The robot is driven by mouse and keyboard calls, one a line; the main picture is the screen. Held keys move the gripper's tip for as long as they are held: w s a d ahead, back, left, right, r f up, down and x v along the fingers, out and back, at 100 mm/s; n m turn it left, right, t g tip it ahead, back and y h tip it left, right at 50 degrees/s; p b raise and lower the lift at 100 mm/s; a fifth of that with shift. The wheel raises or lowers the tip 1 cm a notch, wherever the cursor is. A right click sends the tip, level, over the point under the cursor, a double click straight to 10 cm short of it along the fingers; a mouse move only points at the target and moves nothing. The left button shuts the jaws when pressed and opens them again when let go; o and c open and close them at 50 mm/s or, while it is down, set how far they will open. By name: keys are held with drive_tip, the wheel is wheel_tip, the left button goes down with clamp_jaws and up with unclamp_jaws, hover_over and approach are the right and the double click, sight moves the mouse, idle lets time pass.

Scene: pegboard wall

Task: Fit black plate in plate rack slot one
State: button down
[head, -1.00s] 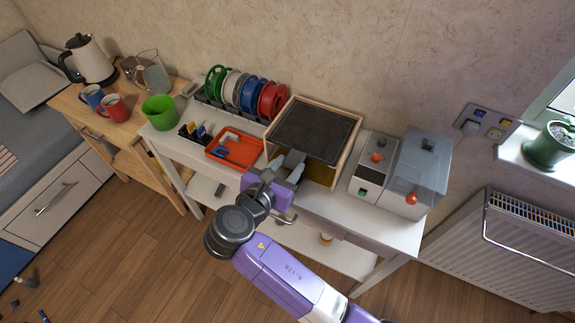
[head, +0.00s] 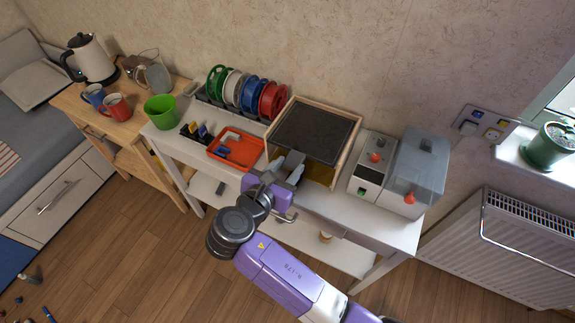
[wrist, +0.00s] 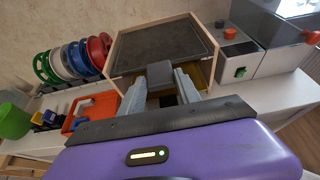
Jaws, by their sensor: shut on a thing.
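The black plate (head: 315,130) is a flat dark sheet lying level across the wooden plate rack (head: 352,158), an open-fronted box on the white table. My gripper (head: 289,166) is at the front of the rack. In the wrist view my gripper's fingers (wrist: 160,88) are on both sides of a dark grey block (wrist: 160,74) at the front edge of the black plate (wrist: 160,47), which looks like its grip. The rack's wooden rim (wrist: 115,58) shows around the plate. Which slot level the plate is at, and how far it is seated, I cannot tell.
An orange tray (head: 237,149) and a rack of coloured spools (head: 245,92) stand left of the plate rack. A grey machine (head: 415,175) with a red knob stands close on its right. A green cup (head: 161,111) is at the table's left end.

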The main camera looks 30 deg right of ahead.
drive_tip(key=c, duration=0.8)
unclamp_jaws()
drive_tip(key=shift+o, duration=0.2)
drive_tip(key=v, duration=0.7)
drive_tip(key=shift+s+a+r+b, duration=0.2)
drive_tip(key=shift+s+a+b, duration=0.05)
drive_tip(key=shift+a+b, duration=0.05)
